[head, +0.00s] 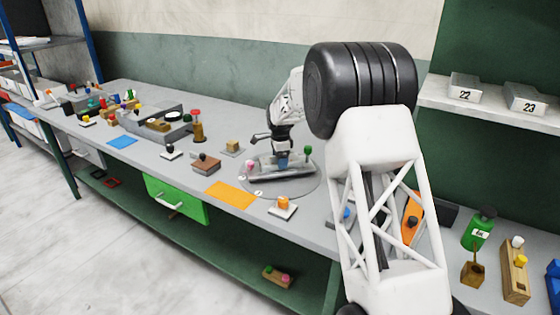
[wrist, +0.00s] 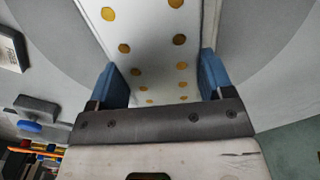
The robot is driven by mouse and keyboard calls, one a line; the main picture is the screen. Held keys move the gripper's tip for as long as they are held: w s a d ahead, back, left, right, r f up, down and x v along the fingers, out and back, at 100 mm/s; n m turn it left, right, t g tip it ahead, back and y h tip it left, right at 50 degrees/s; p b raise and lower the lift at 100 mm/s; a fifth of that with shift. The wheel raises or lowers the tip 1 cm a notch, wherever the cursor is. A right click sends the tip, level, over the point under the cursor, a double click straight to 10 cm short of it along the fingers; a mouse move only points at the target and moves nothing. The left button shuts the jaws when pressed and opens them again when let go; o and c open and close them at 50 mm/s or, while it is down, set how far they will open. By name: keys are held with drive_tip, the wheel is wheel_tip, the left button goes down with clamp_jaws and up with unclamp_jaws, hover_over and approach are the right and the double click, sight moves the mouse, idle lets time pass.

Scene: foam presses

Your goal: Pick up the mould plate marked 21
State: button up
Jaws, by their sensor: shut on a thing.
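My gripper (head: 283,163) is over the round grey disc on the bench in the head view. In the wrist view its two blue finger pads (wrist: 160,82) are on either side of a long pale grey plate (wrist: 150,48) with rows of orange-yellow round spots, and the gripper is shut on it. In the head view a grey long tray-like piece (head: 262,173) lies under the gripper; the fingers partly cover it. No number 21 is readable in either view. Plates marked 22 (head: 465,88) and 23 (head: 526,98) stand on the wall shelf at right.
A pink knob (head: 249,165) and a green knob (head: 308,150) stand close to the gripper. An orange sheet (head: 231,194), a brown block (head: 207,164) and an orange-topped piece (head: 283,205) lie nearby. The bench's left half is cluttered.

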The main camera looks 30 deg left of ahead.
drive_tip(key=shift+s+r, duration=0.1)
drive_tip(key=shift+r, duration=1.7)
drive_tip(key=s+d+r, duration=0.1)
drive_tip(key=s+d, duration=0.9)
drive_tip(key=s, duration=0.2)
drive_tip(key=shift+d+r, duration=0.2)
drive_tip(key=shift+r, duration=0.1)
